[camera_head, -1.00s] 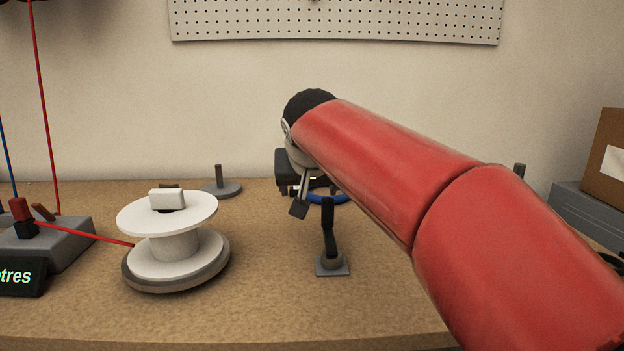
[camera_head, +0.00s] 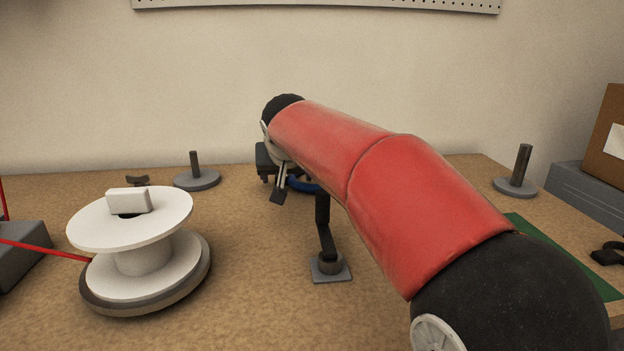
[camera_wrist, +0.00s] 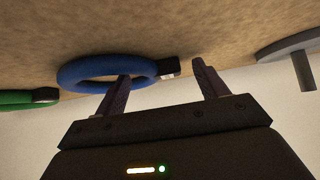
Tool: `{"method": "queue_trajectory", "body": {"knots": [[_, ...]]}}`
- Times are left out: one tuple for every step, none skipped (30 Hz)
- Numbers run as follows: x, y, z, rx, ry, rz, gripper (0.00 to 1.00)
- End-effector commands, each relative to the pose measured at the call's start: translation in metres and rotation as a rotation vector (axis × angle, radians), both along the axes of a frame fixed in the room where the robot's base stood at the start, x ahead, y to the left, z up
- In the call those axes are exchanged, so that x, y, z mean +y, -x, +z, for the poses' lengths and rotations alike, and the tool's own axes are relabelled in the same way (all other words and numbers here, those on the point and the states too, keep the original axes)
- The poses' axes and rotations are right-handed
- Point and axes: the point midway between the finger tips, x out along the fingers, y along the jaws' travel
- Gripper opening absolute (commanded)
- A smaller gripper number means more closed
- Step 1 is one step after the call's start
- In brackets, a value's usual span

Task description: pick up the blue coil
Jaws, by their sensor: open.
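The blue coil (camera_wrist: 88,72) lies on the tabletop in the wrist view, a ring with a black-and-white tag (camera_wrist: 168,68) at its right side. My gripper (camera_wrist: 160,80) is open, with its two fingers apart. In the picture the left finger overlaps the coil's near rim and the right finger is to the right of the tag. I cannot tell whether either finger touches the coil. In the head view only a small part of the blue coil (camera_head: 303,186) shows beside my gripper (camera_head: 272,188), and my red arm hides the rest.
A green coil (camera_wrist: 22,100) lies left of the blue one. A grey peg stand (camera_wrist: 290,46) is to its right. A black post (camera_head: 324,230) stands before my arm. A white spool (camera_head: 140,255) is at left, a second peg stand (camera_head: 516,186) and a cardboard box (camera_head: 608,140) at right.

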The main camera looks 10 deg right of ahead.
Motion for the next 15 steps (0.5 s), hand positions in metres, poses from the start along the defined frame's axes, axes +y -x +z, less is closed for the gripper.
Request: {"method": "queue_trajectory", "body": {"knots": [[-0.0001,-0.0022,-0.0016,-0.002,0.000,0.000,0.72],[-0.0001,-0.0027,-0.0018,-0.002,0.000,0.000,0.72],[-0.0001,-0.0027,-0.0017,-0.002,-0.001,0.001,0.72],[-0.0001,-0.0026,-0.0015,-0.003,-0.001,0.001,0.72],[-0.0001,-0.0025,-0.0015,-0.002,-0.001,0.001,0.72],[0.0000,-0.0025,-0.0015,-0.002,-0.001,0.001,0.72],[0.0000,-0.0024,-0.0016,-0.002,-0.001,0.001,0.71],[0.0000,-0.0023,-0.0015,-0.002,-0.001,0.001,0.67],[0.0000,-0.0023,-0.0015,-0.002,-0.001,0.001,0.62],[0.0001,-0.0023,-0.0015,-0.002,-0.001,0.001,0.58],[0.0001,-0.0023,-0.0016,-0.002,-0.001,0.001,0.54],[0.0001,-0.0023,-0.0016,-0.002,-0.001,0.001,0.49],[0.0001,-0.0023,-0.0016,-0.002,-0.001,0.001,0.45],[0.0001,-0.0023,-0.0016,-0.002,-0.001,0.001,0.41],[0.0001,-0.0023,-0.0016,-0.002,-0.001,0.001,0.35]]}}
